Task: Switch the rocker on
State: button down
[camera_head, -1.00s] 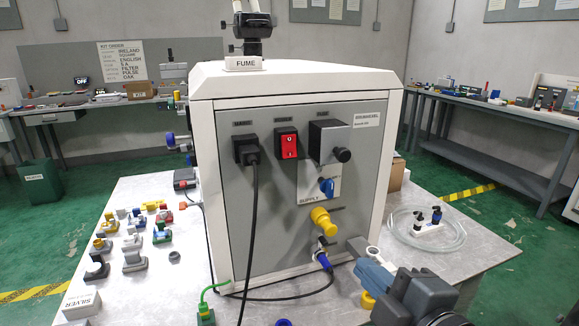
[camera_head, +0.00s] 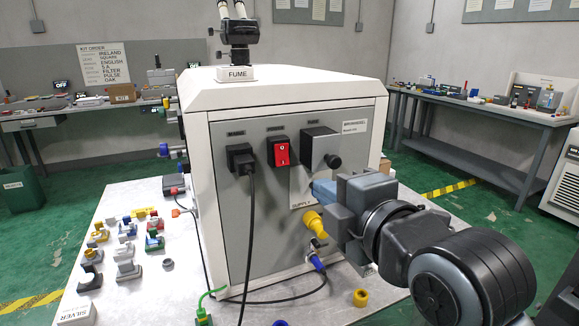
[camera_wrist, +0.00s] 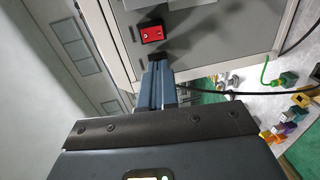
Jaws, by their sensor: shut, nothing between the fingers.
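The red rocker (camera_head: 282,152) sits in a black frame on the grey front panel (camera_head: 262,225) of the white machine. A small pale mark shows near its top; I cannot tell which way it is tilted. It also shows in the wrist view (camera_wrist: 153,34), beyond my fingertips. My gripper (camera_head: 318,187) is shut and empty, in front of the panel, below and right of the rocker in the head view. Its blue fingers (camera_wrist: 158,84) point toward the panel in the wrist view. They appear apart from the rocker.
A black plug (camera_head: 240,158) with a hanging cable is left of the rocker. A black box with a round knob (camera_head: 320,150) is right of it. A yellow knob (camera_head: 312,221) and a blue connector (camera_head: 317,262) lie lower. Several small fittings stand on the table's left.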

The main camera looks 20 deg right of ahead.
jog(key=b, duration=0.4)
send_near(284, 163)
jog(key=w, duration=0.5)
jog(key=shift+w+f, duration=0.4)
jog(key=shift+w, duration=0.5)
jog(key=shift+f, duration=0.1)
